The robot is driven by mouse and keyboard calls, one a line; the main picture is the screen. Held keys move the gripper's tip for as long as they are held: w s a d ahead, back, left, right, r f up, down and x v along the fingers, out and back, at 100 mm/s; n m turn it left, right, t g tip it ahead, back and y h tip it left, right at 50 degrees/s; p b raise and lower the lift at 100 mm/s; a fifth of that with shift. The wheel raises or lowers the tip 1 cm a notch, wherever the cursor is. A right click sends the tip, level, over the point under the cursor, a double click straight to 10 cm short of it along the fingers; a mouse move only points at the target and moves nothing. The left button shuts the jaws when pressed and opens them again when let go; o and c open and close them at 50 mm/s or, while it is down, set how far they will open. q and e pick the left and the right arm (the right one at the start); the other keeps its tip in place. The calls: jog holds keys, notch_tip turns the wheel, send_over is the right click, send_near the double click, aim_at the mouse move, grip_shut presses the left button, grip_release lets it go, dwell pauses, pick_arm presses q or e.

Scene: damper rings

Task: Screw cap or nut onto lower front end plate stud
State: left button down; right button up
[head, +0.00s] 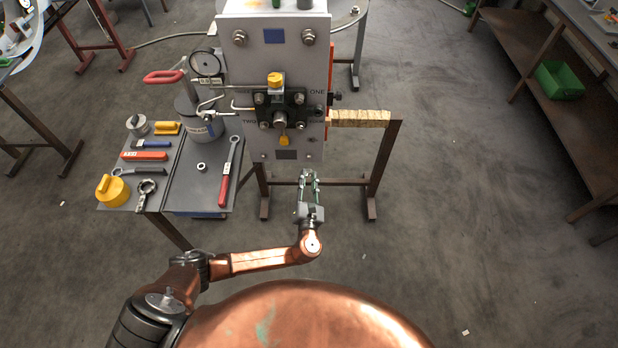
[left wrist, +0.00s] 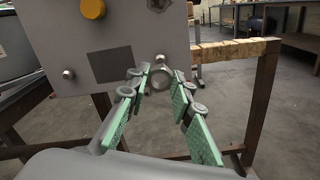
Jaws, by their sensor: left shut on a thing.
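A large grey end plate (head: 235,95) stands upright, with nutted studs at its upper corners, the upper left one (head: 239,37) and the upper right one (head: 309,37). In the left wrist view the plate's lower part (left wrist: 60,40) shows a small bare stud (left wrist: 68,74) at its lower left. My left gripper (head: 309,174) is in front of and below the plate's lower right corner. In the left wrist view its green-padded fingers (left wrist: 161,75) are shut on a grey nut (left wrist: 160,87) at the tips, which hides what lies directly behind it. My right gripper is out of view.
A grey bench (head: 190,190) at left holds a loose nut (head: 201,166), a red-handled wrench (head: 228,172), a grey canister (head: 200,125) and other tools. A yellow knob (head: 284,140) sits low on the plate. A brown stand leg (head: 383,170) is right of my gripper.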

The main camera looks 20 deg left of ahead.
aim_at(309, 158)
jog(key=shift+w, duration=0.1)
pick_arm(q)
jog(key=shift+x, duration=1.5)
jog(key=shift+w, duration=0.35)
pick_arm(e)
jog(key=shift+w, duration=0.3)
pick_arm(q)
jog(key=shift+w+a+r, duration=0.1)
jog(key=shift+w+a, duration=0.1)
jog(key=shift+w, duration=0.35)
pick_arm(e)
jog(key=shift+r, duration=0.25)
pick_arm(q)
jog(key=shift+x, duration=0.95)
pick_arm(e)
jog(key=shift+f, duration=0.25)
